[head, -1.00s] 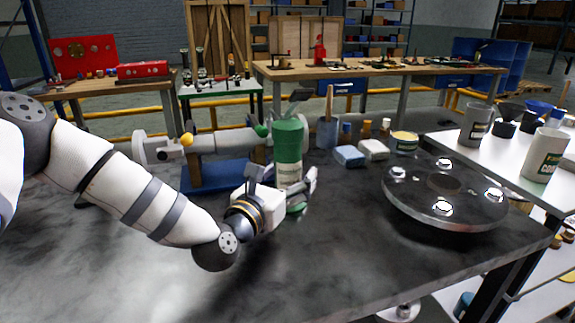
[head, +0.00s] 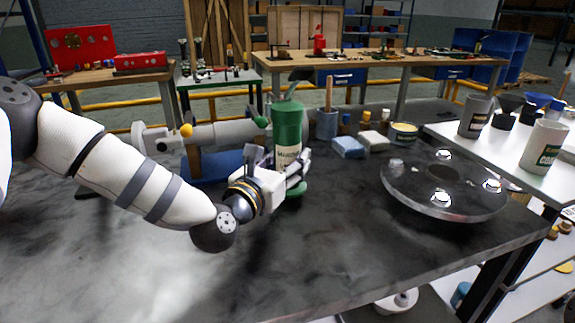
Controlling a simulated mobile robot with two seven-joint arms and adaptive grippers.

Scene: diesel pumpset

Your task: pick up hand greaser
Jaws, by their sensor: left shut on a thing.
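The hand greaser, a green upright cylinder (head: 287,122) with a pale label, a grey lever at its top and a green lower end, stands in the middle of the head view. My left gripper (head: 296,176) is shut on its lower part from the near side. The gripper and wrist hide some of the label and lower body. The greaser looks slightly above the dark worktop (head: 330,235), though the gap under it is hard to see. My right gripper is out of view.
A grey cylindrical assembly (head: 222,133) on a blue base lies just left and behind. A metal disc (head: 444,185) lies further right. The front worktop is clear.

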